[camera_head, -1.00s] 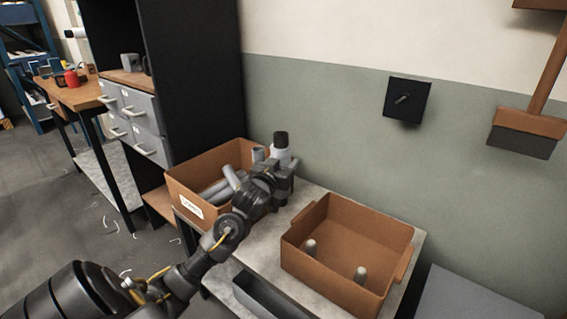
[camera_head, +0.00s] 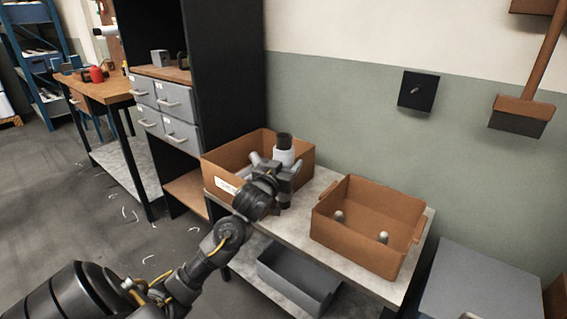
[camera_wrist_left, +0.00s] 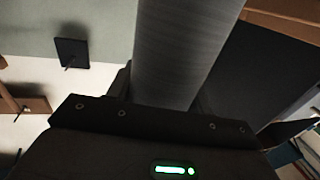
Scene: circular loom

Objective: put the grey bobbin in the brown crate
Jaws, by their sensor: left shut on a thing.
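My left gripper (camera_head: 286,183) is shut on the grey bobbin, a smooth grey cylinder in the left wrist view (camera_wrist_left: 185,50). In the head view a pale upright cylinder with a dark top rises at the gripper; I cannot tell whether it is the bobbin. The gripper is at the right part of a labelled brown crate (camera_head: 222,161) on the bench; its height over the rim is unclear. This crate holds grey tubes, mostly hidden by my arm. A second brown crate (camera_head: 355,237) stands to the right with two pale rounded posts inside. My right gripper is out of view.
The bench top (camera_head: 308,200) is bare between the crates. A grey tray (camera_head: 290,285) sits on the shelf below. A dark cabinet (camera_head: 225,75) stands behind left. A black wall box (camera_head: 418,91) hangs behind the right crate. A grey surface (camera_head: 480,285) is at lower right.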

